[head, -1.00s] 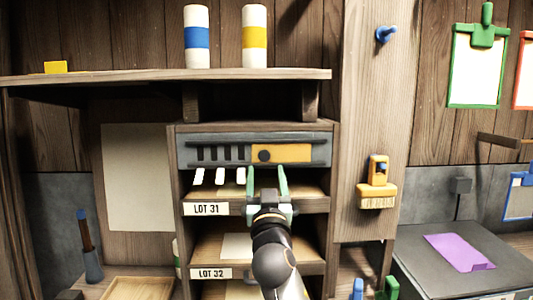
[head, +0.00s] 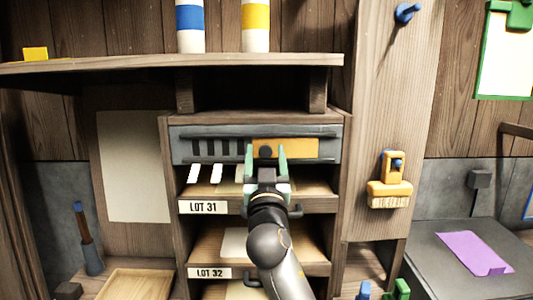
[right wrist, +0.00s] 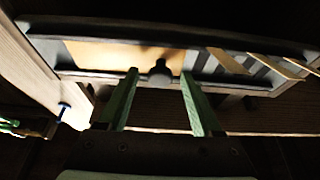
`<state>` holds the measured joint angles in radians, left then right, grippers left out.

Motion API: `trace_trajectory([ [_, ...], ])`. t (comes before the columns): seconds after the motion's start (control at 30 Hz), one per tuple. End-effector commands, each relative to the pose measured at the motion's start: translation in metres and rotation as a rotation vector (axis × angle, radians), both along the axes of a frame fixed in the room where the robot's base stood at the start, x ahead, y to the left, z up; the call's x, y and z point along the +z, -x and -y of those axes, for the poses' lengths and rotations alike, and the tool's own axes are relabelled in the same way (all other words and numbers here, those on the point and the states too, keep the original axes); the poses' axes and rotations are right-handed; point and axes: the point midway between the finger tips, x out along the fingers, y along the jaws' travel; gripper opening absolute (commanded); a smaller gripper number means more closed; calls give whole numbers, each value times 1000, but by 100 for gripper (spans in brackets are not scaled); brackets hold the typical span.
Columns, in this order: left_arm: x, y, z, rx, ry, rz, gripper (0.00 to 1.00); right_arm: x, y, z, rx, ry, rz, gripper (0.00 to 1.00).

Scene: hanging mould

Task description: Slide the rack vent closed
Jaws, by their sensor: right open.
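The rack vent is a grey frame (head: 182,145) at the top of the shelf rack. Dark slots (head: 217,147) show open on its left half, and an orange sliding panel (head: 298,149) covers the right part. A dark round knob (head: 265,152) sits near the panel's left end. My right gripper (head: 266,154) is open, with one green finger on each side of the knob. In the right wrist view the knob (right wrist: 160,73) lies between the fingertips (right wrist: 159,76), with gaps on both sides. The orange panel (right wrist: 110,57) shows at left there. My left gripper is not in view.
Below the vent are rack shelves labelled LOT 31 (head: 203,207) and LOT 32 (head: 211,272). A wooden shelf (head: 120,66) with striped cylinders overhangs above. An orange brush (head: 390,187) hangs on the post at right.

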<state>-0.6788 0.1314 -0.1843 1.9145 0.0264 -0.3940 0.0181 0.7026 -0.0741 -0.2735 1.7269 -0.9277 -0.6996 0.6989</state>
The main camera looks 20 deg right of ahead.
Motion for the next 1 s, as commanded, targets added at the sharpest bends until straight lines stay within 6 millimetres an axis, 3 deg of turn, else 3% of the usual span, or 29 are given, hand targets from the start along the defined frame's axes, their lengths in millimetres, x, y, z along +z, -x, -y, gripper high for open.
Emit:
trace_trajectory([
  [0.17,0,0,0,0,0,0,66,0,0,0,0,0,0,65],
  [0.73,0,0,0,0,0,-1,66,0,0,0,0,0,0,1],
  [1.0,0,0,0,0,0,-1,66,0,0,0,0,1,0,0],
])
